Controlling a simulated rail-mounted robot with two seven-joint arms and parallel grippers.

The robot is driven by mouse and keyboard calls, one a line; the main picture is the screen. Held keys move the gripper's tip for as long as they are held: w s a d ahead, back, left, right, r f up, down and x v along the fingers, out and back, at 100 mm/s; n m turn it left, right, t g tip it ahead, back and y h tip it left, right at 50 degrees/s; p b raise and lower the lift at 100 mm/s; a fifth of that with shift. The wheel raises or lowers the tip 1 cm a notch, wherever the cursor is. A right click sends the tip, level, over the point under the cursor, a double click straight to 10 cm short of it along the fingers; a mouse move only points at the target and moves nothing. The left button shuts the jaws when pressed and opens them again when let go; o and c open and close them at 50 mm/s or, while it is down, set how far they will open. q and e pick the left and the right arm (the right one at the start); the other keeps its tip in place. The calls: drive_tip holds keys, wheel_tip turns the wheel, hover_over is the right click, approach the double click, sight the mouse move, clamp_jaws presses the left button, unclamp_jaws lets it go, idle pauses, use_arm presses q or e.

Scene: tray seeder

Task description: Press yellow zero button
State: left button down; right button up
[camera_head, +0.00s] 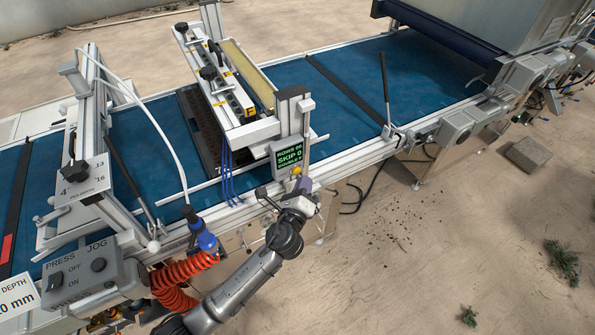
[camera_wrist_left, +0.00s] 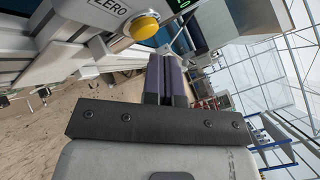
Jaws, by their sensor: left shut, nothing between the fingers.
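The yellow zero button (camera_head: 296,170) sits just below a small display (camera_head: 288,152) with green text on the seeder's front rail post. In the left wrist view the round yellow button (camera_wrist_left: 144,27) shows under a "ZERO" label, up and left of my fingers. My left gripper (camera_head: 306,185) is shut and empty, just below and right of the button in the head view. Its purple-grey closed fingers (camera_wrist_left: 166,72) also show in the left wrist view, with a visible gap to the button in the picture. My right gripper is out of view.
The blue conveyor belt (camera_head: 349,107) with metal side rails runs behind the display. A coiled orange hose with a blue fitting (camera_head: 206,241) hangs left of my left arm. A PRESS/JOG control box (camera_head: 84,279) stands at lower left. Sandy floor (camera_head: 420,270) at right is mostly open.

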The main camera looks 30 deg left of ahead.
use_arm(q)
drive_tip(key=shift+s+d, duration=0.1)
drive_tip(key=s+d, duration=0.1)
drive_tip(key=d, duration=0.1)
drive_tip(key=s+d, duration=0.1)
drive_tip(key=d, duration=0.1)
drive_tip(key=shift+s, duration=0.4)
idle(0.8)
